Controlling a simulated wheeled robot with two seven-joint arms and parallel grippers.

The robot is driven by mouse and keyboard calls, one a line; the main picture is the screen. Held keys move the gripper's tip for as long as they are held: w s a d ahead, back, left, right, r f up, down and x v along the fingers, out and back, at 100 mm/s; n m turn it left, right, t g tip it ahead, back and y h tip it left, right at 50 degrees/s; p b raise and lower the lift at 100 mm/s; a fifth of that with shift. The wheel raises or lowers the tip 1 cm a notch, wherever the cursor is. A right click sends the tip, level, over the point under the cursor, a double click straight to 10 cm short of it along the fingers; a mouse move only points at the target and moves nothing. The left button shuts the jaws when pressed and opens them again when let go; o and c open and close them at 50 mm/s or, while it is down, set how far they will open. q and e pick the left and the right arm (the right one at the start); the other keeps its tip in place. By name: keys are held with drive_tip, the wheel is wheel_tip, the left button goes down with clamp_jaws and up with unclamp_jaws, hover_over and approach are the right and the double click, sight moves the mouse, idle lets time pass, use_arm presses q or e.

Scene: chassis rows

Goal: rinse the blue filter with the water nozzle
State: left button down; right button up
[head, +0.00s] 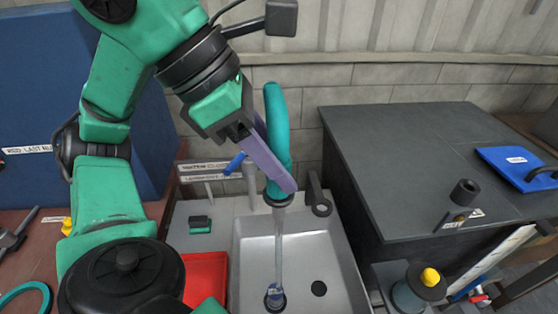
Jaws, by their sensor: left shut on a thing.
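The water nozzle is a teal curved pipe (277,115) with a dark collar at its lower end, above the grey sink (247,262). My left gripper (284,181) has its purple fingers shut on the nozzle just above that collar. A clear stream of water (279,245) runs straight down from the nozzle. It meets a small round thing with a dark rim and blue inside, which looks like the blue filter (273,292), low in the sink. Whether anything holds the filter is not clear. My right gripper is not in view.
A tap with a blue lever (235,163) stands behind the sink. A red tray (205,279) and a green block (200,225) lie left of it. A dark table (400,160) with a blue board (520,166) stands on the right. The sink's right half is clear around its drain.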

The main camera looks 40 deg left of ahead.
use_arm(q)
drive_tip(key=shift+a+f+b, duration=0.1)
drive_tip(key=shift+a+b, duration=0.3)
drive_tip(key=shift+a, duration=0.25)
drive_tip(key=shift+s, duration=0.15)
drive_tip(key=shift+s+d, duration=0.15)
drive_tip(key=shift+s, duration=0.5)
